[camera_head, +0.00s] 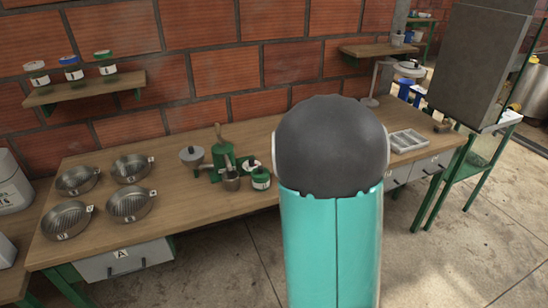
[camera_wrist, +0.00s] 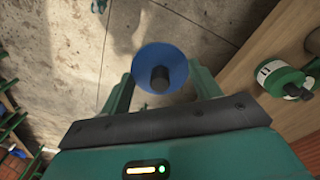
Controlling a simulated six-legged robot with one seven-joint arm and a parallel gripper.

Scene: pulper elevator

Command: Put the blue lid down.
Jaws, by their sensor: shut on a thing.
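The blue lid (camera_wrist: 150,66) is a round blue disc with a dark knob, seen in the wrist view at the middle top. My gripper (camera_wrist: 160,80) has its two green fingers on either side of the lid and is shut on it. Concrete floor shows behind the lid, and the wooden table edge is to its right. In the head view my own arm covers the middle of the picture, and the gripper and lid are hidden there.
The wooden table (camera_head: 75,225) holds several metal pans (camera_head: 130,203) at left. A green-labelled jar (camera_head: 261,179) stands mid-table among small tools. A divided tray (camera_head: 408,141) lies at right. A wall shelf (camera_head: 85,90) holds jars with a white, a blue (camera_head: 72,68) and a green top. Bare wood lies at the table's front.

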